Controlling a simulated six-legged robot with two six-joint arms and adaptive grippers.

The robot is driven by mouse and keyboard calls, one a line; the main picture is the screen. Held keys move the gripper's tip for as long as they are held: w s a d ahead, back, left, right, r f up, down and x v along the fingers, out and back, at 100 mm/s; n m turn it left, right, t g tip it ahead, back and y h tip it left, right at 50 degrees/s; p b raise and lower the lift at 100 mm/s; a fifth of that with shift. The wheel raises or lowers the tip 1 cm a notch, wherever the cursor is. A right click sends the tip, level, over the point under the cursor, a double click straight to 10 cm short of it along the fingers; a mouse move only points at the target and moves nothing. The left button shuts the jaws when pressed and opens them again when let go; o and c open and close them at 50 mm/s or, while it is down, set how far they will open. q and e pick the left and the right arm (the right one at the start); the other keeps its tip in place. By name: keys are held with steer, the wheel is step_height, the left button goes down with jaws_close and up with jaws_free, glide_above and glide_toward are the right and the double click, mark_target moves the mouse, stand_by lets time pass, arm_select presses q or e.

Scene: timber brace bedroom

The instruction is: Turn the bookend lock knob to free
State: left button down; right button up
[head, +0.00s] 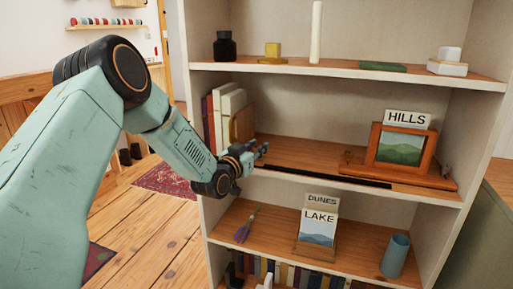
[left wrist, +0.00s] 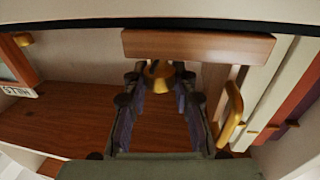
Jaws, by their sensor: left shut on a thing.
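The wooden bookend (head: 242,125) stands against the books on the left of the middle shelf. In the left wrist view its wooden bar (left wrist: 225,46) crosses the top. The brass knob (left wrist: 158,77) sits below this bar, between my left fingertips. My left gripper (head: 262,148) reaches in at the shelf's front edge. It also shows in the left wrist view (left wrist: 158,84), its two fingers shut on the knob. The gripper hides the knob in the head view. A curved brass handle (left wrist: 232,113) shows right of the fingers, apart from them. My right gripper is in neither view.
Upright books (head: 224,112) stand left of the bookend. A framed picture (head: 402,148) with a HILLS card (head: 407,119) stands on the right of the same shelf. A dark strip (head: 325,175) runs along the shelf front. The shelf board between bookend and picture is mostly clear.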

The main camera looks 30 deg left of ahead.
arm_select(q)
steer(key=n+g+y, duration=0.1)
steer(key=n+y, duration=0.1)
steer(key=y, duration=0.1)
steer(key=n+g+y+p, duration=0.1)
steer(key=n+y, duration=0.1)
steer(key=y, duration=0.1)
steer(key=n+g+y+p, duration=0.1)
steer(key=n+y, duration=0.1)
steer(key=y, duration=0.1)
steer(key=shift+d+g, duration=0.2)
steer(key=shift+g, duration=0.1)
steer(key=n+g+y, duration=0.3)
steer(key=shift+w+f+n+g+y, duration=0.1)
steer(key=shift+n+g+y, duration=0.2)
steer(key=shift+y, duration=0.1)
steer(key=shift+f+n+g+y, duration=0.1)
steer(key=shift+n+g+y, duration=0.65)
steer(key=shift+g, duration=0.25)
steer(key=shift+a+n+g+y+b, duration=0.1)
steer(key=shift+n+g+y+b, duration=0.25)
steer(key=shift+n+g+b, duration=0.45)
steer(key=shift+n+g+y+b, duration=0.5)
steer(key=shift+n+g+b, duration=0.55)
steer(key=shift+g, duration=0.85)
steer(key=c, duration=1.1)
jaws_free()
steer(key=shift+o, duration=0.2)
